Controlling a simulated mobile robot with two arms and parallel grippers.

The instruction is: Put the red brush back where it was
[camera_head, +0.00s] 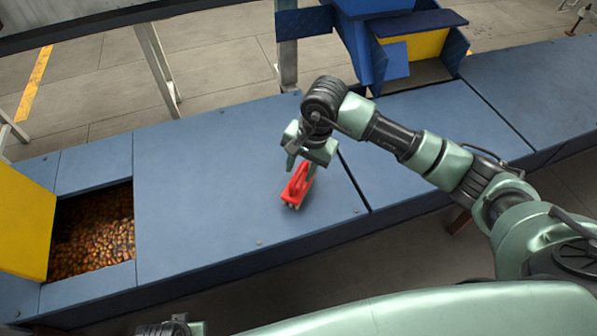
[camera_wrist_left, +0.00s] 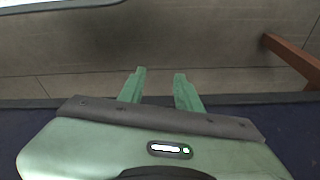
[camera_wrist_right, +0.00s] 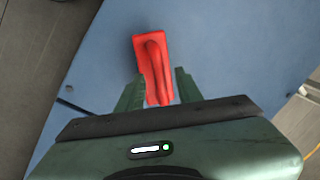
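The red brush (camera_head: 297,187) is on the blue table top (camera_head: 220,180), right of its middle in the head view. My right gripper (camera_head: 301,165) is directly over it, pointing down. In the right wrist view the brush (camera_wrist_right: 152,62) reaches in between the fingers of the right gripper (camera_wrist_right: 159,78). These fingers are apart, with a gap visible on the right side of the handle. I cannot tell whether the left finger touches the brush. My left gripper (camera_wrist_left: 160,72) is open and empty in the left wrist view, with floor beyond it.
An opening at the left holds many small brown pieces (camera_head: 92,235), with a yellow panel (camera_head: 22,220) beside it. A blue and yellow box structure (camera_head: 400,45) stands at the back. A dark seam (camera_head: 354,180) runs right of the brush. The table between opening and brush is clear.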

